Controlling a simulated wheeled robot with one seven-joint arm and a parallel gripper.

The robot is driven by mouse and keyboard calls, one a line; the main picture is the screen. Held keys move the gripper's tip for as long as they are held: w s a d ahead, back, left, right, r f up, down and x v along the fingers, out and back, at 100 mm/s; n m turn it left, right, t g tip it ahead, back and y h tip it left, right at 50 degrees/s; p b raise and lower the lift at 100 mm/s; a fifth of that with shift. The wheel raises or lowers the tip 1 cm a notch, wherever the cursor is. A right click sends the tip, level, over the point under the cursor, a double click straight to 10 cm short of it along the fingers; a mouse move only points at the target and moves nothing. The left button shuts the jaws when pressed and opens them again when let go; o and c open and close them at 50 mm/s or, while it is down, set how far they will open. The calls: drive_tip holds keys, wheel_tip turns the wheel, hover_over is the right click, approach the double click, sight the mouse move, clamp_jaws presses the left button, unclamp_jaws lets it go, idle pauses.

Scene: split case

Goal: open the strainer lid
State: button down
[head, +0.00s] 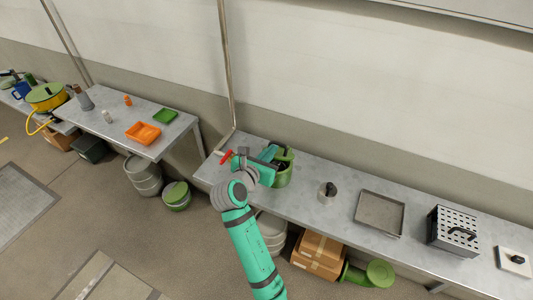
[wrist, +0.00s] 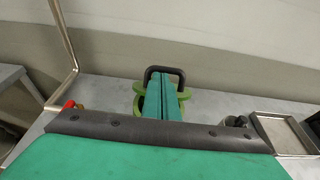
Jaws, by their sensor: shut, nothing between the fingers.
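The green strainer (head: 285,177) stands on the long metal bench, just beyond my gripper. My gripper (head: 272,158) reaches over its near left side in the head view and hides part of its top. In the wrist view the two teal fingers (wrist: 164,98) lie side by side, shut with nothing between them. A black loop handle (wrist: 165,72) rises just beyond the fingertips, and green parts of the strainer (wrist: 139,102) show on both sides of them. I cannot tell whether the fingers touch the lid or handle, or how far the lid is raised.
A red-handled valve (head: 227,156) is left of the strainer. To the right on the bench are a small pot with a black knob (head: 327,191), a grey tray (head: 380,213) and a perforated metal box (head: 453,231). Cardboard boxes (head: 318,252) sit below. A pipe (head: 227,80) runs up behind.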

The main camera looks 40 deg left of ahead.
drive_tip(key=shift+s+a, duration=0.1)
drive_tip(key=shift+r, duration=0.15)
drive_tip(key=shift+a+r, duration=0.1)
drive_tip(key=shift+w+r, duration=0.1)
drive_tip(key=shift+w, duration=0.15)
